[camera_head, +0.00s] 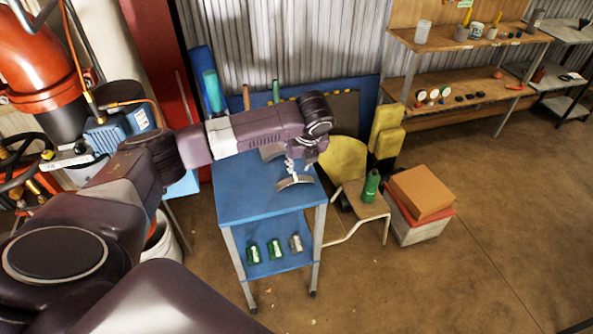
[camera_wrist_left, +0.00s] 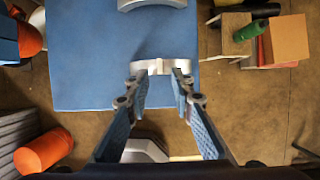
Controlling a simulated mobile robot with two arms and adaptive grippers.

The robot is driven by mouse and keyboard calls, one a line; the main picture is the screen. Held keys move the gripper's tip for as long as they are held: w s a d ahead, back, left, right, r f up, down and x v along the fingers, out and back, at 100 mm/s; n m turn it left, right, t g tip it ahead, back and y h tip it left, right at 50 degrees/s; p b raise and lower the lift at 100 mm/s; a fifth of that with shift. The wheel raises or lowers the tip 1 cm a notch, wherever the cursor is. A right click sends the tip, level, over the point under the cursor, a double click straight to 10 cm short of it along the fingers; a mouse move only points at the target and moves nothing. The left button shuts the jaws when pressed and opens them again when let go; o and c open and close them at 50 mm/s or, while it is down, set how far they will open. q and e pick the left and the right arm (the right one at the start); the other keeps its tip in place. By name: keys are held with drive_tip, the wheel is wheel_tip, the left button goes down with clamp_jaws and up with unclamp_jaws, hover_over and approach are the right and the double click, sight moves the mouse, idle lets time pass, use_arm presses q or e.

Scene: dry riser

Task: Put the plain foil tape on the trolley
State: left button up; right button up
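The blue trolley (camera_head: 245,205) has a top and a lower shelf. My left gripper (camera_head: 296,168) points down over its top, with fingers apart. Just under the fingertips is a silver curved piece (camera_head: 294,183), apparently foil tape. In the left wrist view this silver piece (camera_wrist_left: 160,66) spans slightly wider than the gap between the fingertips (camera_wrist_left: 161,80), and a small mark crosses its middle. A second silver curved piece (camera_wrist_left: 152,4) lies farther up on the trolley top. I cannot tell which is plain. The exact contact at the fingertips is unclear. My right gripper is out of view.
Several small cans (camera_head: 274,249) stand on the trolley's lower shelf. Wooden shelves (camera_head: 465,92) hold small goods at the back. Floor at right front is clear.

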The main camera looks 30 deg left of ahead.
use_arm(q)
drive_tip(key=v, duration=0.6)
drive_tip(key=shift+r, duration=0.2)
drive_tip(key=shift+s+d, duration=0.1)
drive_tip(key=shift+d, duration=0.05)
